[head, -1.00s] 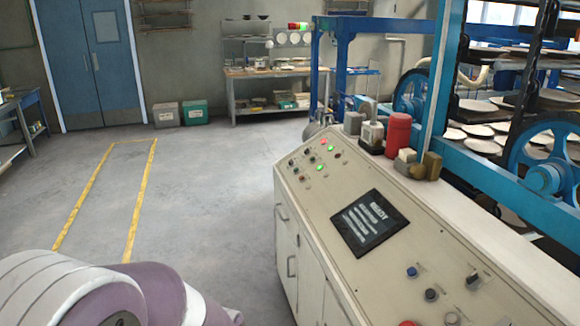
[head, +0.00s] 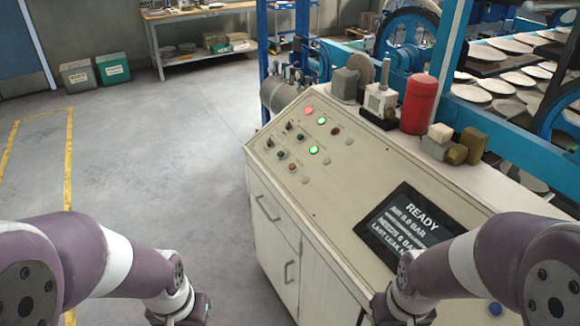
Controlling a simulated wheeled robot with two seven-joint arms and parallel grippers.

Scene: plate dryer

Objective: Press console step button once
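The console (head: 345,215) is a cream cabinet with a sloped top. Its upper left panel carries small controls: a lit red lamp (head: 309,110), two lit green lamps (head: 314,149), black switches and small dark, red and green buttons (head: 293,167). Their labels are too small to read, so I cannot tell which is the step button. A blue button (head: 494,309) shows at the lower right, partly behind my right arm.
A red cylinder (head: 418,102), a valve fitting (head: 381,102) and brass and grey blocks (head: 467,146) stand along the console's back ledge. Behind is a blue-framed rack with plates (head: 502,84). The floor (head: 170,160) left of the console is clear.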

